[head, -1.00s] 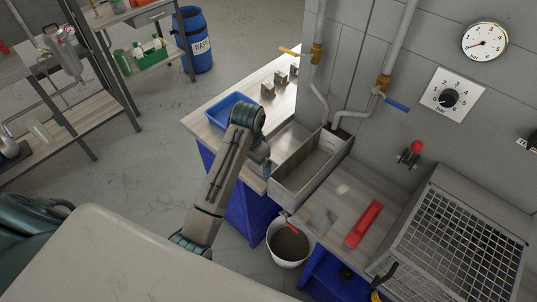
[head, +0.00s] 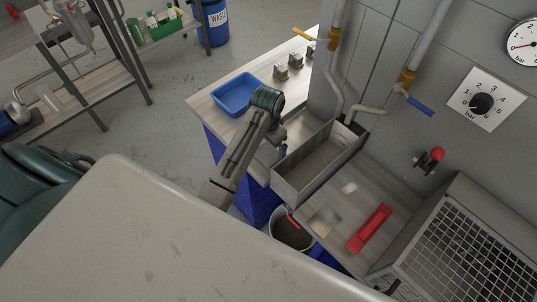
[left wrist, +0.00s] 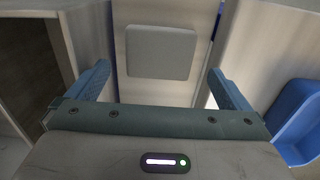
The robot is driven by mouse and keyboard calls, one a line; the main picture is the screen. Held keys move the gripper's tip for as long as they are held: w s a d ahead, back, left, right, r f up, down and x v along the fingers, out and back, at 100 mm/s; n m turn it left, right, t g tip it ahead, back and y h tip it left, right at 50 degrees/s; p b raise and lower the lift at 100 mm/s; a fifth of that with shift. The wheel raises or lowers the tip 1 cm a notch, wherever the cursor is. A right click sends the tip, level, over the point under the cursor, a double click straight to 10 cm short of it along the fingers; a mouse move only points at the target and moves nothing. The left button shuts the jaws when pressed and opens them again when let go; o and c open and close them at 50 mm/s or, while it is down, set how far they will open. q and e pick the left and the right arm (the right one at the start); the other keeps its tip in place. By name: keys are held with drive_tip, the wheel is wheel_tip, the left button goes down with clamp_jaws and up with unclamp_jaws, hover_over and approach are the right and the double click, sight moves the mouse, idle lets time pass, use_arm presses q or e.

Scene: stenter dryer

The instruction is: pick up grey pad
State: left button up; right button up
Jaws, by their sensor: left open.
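The grey pad (left wrist: 162,52), a flat square with rounded corners, lies on a pale surface in the left wrist view. It is ahead of my left gripper (left wrist: 160,88), between the lines of its two blue fingers. The gripper is open and empty, and its fingers appear apart from the pad. In the head view my left gripper (head: 281,152) hangs over the counter, between the blue tray and the sink trough. I cannot make out the pad for sure there; the arm may hide it. My right gripper is not in view.
The blue tray (head: 236,95) stands on the counter, and also shows in the left wrist view (left wrist: 302,122). The trough (head: 325,160) lies right of the gripper.

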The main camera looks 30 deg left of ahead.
sight(268, 154)
use_arm(q)
wheel_tip(268, 154, down, 4)
drive_tip(key=shift+r+p, duration=0.1)
drive_tip(key=shift+p, duration=0.5)
drive_tip(key=shift+f, duration=0.6)
drive_tip(key=c, duration=0.9)
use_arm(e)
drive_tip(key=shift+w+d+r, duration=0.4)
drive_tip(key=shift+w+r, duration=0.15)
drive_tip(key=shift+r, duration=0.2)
use_arm(q)
drive_tip(key=shift+r, duration=0.1)
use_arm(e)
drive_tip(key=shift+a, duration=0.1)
